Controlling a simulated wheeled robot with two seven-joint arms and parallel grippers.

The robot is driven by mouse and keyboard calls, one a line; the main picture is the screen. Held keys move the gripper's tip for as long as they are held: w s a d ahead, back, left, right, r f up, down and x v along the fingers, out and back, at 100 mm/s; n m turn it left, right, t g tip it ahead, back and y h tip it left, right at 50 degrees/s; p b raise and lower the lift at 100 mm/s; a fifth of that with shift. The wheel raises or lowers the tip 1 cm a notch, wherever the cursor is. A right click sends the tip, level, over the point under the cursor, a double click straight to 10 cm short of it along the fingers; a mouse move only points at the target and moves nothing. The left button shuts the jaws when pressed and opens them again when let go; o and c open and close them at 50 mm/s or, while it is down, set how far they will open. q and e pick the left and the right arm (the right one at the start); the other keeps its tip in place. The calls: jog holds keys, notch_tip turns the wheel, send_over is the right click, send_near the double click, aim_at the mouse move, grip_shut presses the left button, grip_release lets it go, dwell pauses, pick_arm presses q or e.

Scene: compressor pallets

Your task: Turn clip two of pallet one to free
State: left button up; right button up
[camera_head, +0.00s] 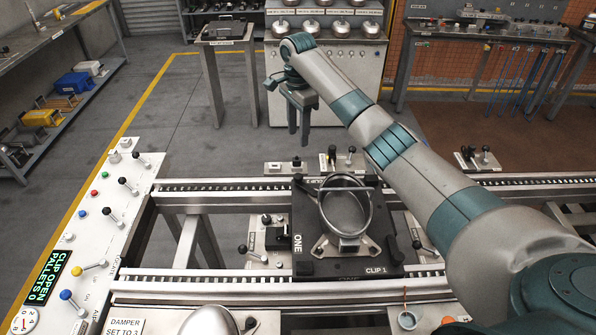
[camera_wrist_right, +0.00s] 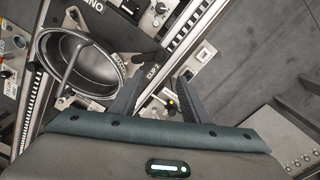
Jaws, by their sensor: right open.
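Pallet one (camera_head: 363,264) is a black plate marked ONE, on the rails in the middle of the head view. It bears a round metal pot with a handle (camera_head: 346,210); the pot also shows in the right wrist view (camera_wrist_right: 85,65). The near edge is lettered CLIP 1. In the right wrist view, the CLIP 2 lettering (camera_wrist_right: 153,74) is on the pallet's edge, with a black clip handle (camera_wrist_right: 139,59) beside it. My right gripper (camera_head: 299,142) is open and empty, pointing down beyond the pallet's far left corner. Its fingers show in the right wrist view (camera_wrist_right: 163,88). My left gripper is out of view.
Small levers (camera_head: 333,152) stand on a plate behind the far rail. My right arm crosses above the right side. Open floor lies beyond the far rail.

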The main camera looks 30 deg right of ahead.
aim_at(298, 176)
notch_tip(298, 176, down, 15)
jog(key=p, duration=0.4)
jog(key=shift+r, duration=0.2)
jog(key=shift+f, duration=0.8)
grip_shut()
